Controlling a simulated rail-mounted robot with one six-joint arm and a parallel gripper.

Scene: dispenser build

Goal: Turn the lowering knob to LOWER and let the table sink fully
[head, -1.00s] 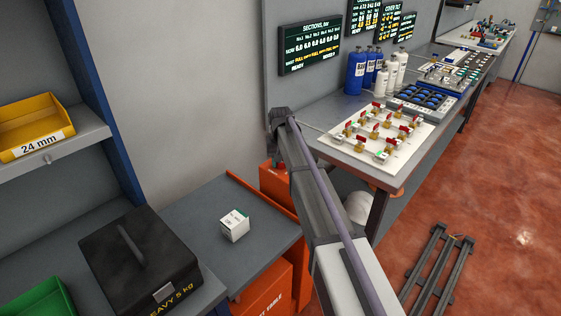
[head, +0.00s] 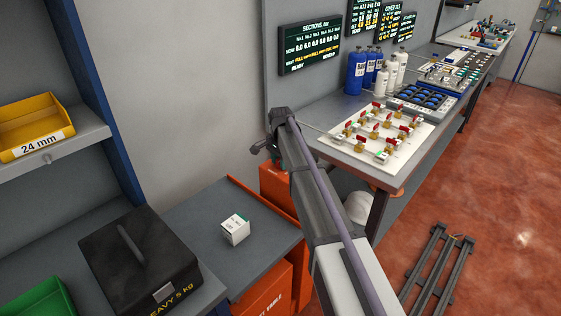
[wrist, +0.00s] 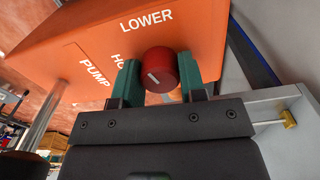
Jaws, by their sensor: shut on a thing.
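The red lowering knob (wrist: 162,70) sits on an orange panel (wrist: 60,40) in the wrist view. LOWER is printed above it, and a partly hidden label starting HO is to its left. The knob's short white mark slants towards the upper left, on the HO side. My gripper (wrist: 160,80) is shut on the knob, with a green finger on each side. In the head view the arm hides the knob. The lift table's grey top (head: 190,215) stands above its orange body (head: 262,290), with a small white box (head: 236,229) on it.
A black heavy weight (head: 140,260) is left of the table, near a shelf with a yellow bin (head: 35,122). The valve bench (head: 375,170) is at right. A grey frame (head: 437,265) lies on the red floor. PUMP is printed on the panel beside a metal rod (wrist: 45,110).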

